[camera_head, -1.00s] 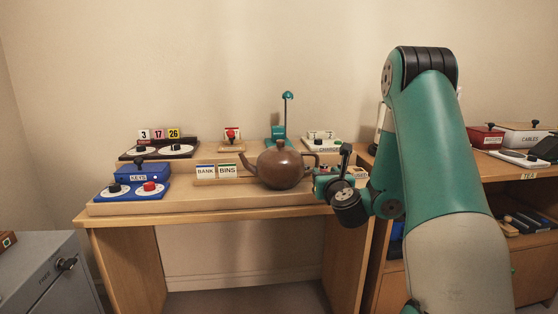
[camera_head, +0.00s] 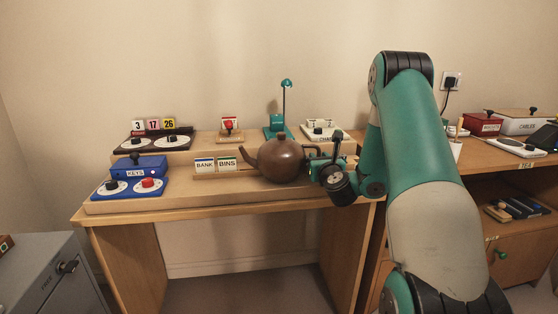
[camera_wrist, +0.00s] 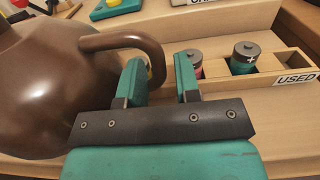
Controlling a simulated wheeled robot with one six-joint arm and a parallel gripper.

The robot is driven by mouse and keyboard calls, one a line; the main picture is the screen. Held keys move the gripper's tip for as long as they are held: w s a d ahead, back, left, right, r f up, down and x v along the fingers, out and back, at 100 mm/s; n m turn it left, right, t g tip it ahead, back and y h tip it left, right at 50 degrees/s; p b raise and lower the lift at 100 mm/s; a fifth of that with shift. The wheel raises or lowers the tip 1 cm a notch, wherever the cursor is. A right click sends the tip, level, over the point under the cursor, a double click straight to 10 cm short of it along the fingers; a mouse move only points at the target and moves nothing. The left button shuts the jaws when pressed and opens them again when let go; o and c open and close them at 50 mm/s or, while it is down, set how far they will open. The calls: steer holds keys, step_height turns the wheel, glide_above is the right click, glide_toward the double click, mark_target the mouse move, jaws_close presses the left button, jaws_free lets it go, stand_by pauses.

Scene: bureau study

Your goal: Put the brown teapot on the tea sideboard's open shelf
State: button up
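The brown teapot (camera_head: 279,161) stands upright on the raised platform of the desk, spout to the left and handle to the right. My gripper (camera_head: 312,161) is at its handle side. In the wrist view, the teapot's body (camera_wrist: 45,85) fills the left and its handle (camera_wrist: 154,58) arches towards my gripper (camera_wrist: 160,82). The fingers are apart, with the left one inside the handle loop and the handle's outer part between them. A gap shows beside the right finger. The tea sideboard (camera_head: 497,170) stands at the right, its open shelf (camera_head: 477,208) below the top, partly hidden by my arm.
The open shelf holds dark books (camera_head: 524,207) and a small wooden item (camera_head: 497,213). A red box (camera_head: 482,124) and a cables box (camera_head: 522,122) stand on the sideboard top. A card holder (camera_head: 216,170) is left of the teapot. A battery tray (camera_wrist: 285,70) lies beyond my gripper.

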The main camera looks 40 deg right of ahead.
jaws_close()
steer(key=shift+d, duration=0.1)
steer(key=shift+r, duration=0.15)
